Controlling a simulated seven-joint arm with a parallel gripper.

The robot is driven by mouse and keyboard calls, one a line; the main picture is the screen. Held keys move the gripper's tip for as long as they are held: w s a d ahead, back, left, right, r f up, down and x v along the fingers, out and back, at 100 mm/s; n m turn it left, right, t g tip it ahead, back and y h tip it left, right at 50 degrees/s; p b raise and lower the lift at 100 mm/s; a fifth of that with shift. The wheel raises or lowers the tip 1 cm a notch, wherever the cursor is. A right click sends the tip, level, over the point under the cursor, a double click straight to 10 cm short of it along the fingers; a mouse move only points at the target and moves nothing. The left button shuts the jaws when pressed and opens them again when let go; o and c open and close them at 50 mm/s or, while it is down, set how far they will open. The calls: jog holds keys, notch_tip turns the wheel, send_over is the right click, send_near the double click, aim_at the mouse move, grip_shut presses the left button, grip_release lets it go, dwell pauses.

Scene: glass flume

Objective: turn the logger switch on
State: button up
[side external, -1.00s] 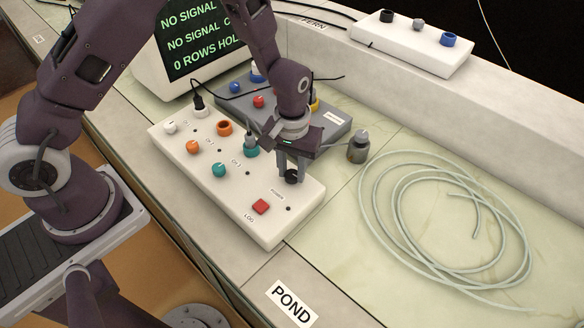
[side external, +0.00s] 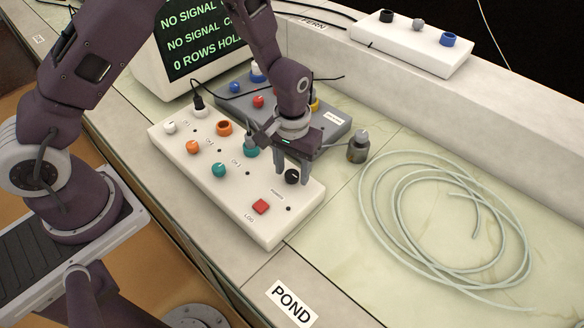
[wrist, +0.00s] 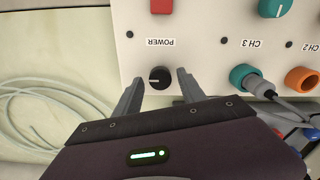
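The white logger box (side external: 205,178) lies on the bench, with a black POWER knob (side external: 292,177) near its right end and a red LOG button (side external: 261,206) nearer the front. In the wrist view the black knob (wrist: 160,77) has a pale mark on its left side. My gripper (side external: 293,167) is over the right end of the box. In the wrist view my gripper (wrist: 160,80) is open, one finger on each side of the knob, with visible gaps to it. The fingers' height above the panel is hard to tell.
A grey box (side external: 335,123) and a small grey jar-like item (side external: 358,148) stand behind my gripper. A monitor (side external: 196,45) shows "NO SIGNAL". A plug stands in a teal socket (wrist: 245,78) beside my gripper. A coiled pale hose (side external: 445,225) lies to the right.

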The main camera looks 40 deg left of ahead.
aim_at(292, 174)
notch_tip(292, 174, up, 7)
jog(key=shift+r, duration=0.1)
dwell(0.5)
jog(key=s+a+r+t, duration=0.2)
jog(key=s+r, duration=0.1)
jog(key=r, duration=0.9)
jog(key=s+a+r+m+t, duration=0.1)
jog(key=s+a+r, duration=0.1)
jog(key=s+r, duration=0.3)
jog(key=s+a+r+m+t, duration=0.1)
jog(key=s+r, duration=0.4)
jog(key=s, duration=0.9)
jog(key=shift+a+r+m+t, duration=0.25)
jog(key=shift+a+m+t, duration=0.15)
jog(key=shift+a+t, duration=0.6)
jog(key=shift+a, duration=0.2)
jog(key=shift+c, duration=0.2)
